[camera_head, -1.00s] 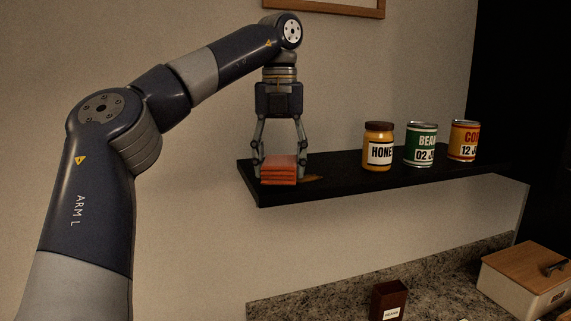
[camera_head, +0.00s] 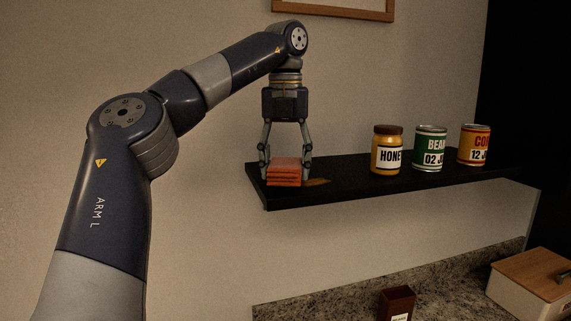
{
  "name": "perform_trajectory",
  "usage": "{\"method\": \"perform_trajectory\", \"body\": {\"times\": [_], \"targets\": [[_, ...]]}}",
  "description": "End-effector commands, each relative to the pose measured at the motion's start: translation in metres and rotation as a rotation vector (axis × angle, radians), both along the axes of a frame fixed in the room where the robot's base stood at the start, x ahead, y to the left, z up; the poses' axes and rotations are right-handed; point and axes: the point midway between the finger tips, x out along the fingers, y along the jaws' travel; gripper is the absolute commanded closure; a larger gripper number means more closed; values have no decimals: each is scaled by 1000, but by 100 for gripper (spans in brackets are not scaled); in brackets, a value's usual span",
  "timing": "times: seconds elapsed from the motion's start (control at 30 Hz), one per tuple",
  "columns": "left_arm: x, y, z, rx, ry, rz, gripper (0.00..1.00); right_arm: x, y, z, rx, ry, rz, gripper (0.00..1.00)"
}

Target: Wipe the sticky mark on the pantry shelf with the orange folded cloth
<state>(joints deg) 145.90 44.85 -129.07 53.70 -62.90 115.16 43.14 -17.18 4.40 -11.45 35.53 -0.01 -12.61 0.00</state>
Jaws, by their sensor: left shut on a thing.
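The orange folded cloth (camera_head: 286,173) is a small layered stack at the left end of the dark pantry shelf (camera_head: 345,190). My left gripper (camera_head: 286,168) points down from above, with its fingers on either side of the cloth, shut on it. The cloth's underside is hidden, but it appears to be at the shelf surface. The sticky mark (camera_head: 318,182) is a brownish-yellow smear just right of the cloth; part of it may be hidden behind the cloth or finger. My right gripper is out of view.
A honey jar (camera_head: 387,152), a green can (camera_head: 429,149) and a red-and-yellow can (camera_head: 474,146) stand farther right on the shelf. Below are a granite counter (camera_head: 345,298), a dark brown box (camera_head: 397,304) and a wooden-lidded bin (camera_head: 525,290). The shelf between mark and jar is clear.

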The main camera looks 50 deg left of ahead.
Motion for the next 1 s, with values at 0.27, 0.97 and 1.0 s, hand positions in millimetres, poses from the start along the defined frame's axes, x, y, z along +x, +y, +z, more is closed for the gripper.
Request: {"method": "perform_trajectory", "body": {"times": [0.27, 0.97, 1.0], "targets": [[0, 0, -6, 0, 0, 0, 65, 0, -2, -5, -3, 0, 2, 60], [8, -4, -12, 0, 1, -1, 65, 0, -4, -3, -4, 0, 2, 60], [11, -6, -11, 1, 3, -1, 65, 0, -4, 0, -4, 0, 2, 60]]}}
